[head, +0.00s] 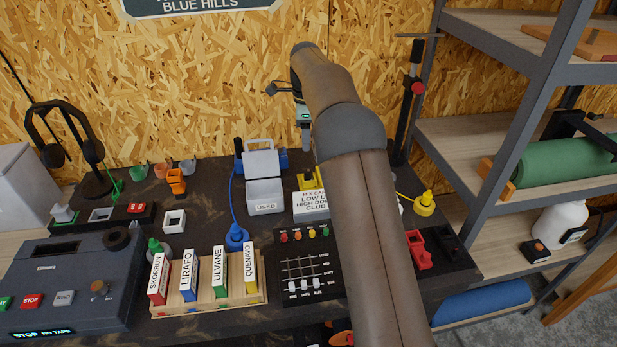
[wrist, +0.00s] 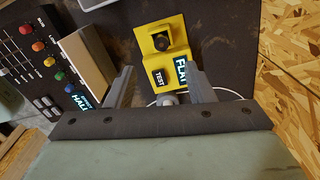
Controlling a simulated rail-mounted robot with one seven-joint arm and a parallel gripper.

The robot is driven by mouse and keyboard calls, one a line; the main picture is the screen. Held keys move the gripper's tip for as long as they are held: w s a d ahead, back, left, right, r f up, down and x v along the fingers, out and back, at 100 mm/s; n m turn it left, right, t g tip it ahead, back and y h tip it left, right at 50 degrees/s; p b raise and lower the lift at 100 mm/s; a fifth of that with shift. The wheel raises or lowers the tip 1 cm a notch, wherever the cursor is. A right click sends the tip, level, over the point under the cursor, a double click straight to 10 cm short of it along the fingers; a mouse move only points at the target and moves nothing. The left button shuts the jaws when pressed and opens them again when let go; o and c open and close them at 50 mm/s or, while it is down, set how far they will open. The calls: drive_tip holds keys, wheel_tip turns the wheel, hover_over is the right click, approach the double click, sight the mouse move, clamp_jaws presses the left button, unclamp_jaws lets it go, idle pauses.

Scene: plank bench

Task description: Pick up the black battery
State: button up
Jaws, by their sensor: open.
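A yellow tester (wrist: 163,62) lies below my gripper in the wrist view, with a TEST button and a lit display reading FLAT. A black piece (wrist: 160,42) sits in its far part; it looks like the black battery, but its shape is hard to tell. My gripper (wrist: 160,72) is open and empty, its fingers spread on either side of the tester, short of the black piece. In the head view the tester (head: 309,179) shows behind a white card, and my gripper (head: 306,145) hangs above it, partly hidden by my arm.
A white lidded box marked USED (head: 265,197) stands left of the tester. A black mixer panel (head: 305,265) and a wooden rack of labelled cassettes (head: 215,291) are in front. A yellow bottle (head: 424,204) and red holder (head: 418,250) stand right. A particle-board wall closes the back.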

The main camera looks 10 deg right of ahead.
hover_over(309, 170)
drive_tip(key=f, duration=0.6)
drive_tip(key=shift+a+f+p, duration=0.15)
drive_tip(key=shift+a+p, duration=0.2)
drive_tip(key=f, duration=0.1)
drive_tip(key=f+p, duration=0.1)
drive_tip(key=f, duration=0.2)
drive_tip(key=shift+d+p, duration=0.35)
drive_tip(key=shift+f, duration=0.65)
clamp_jaws()
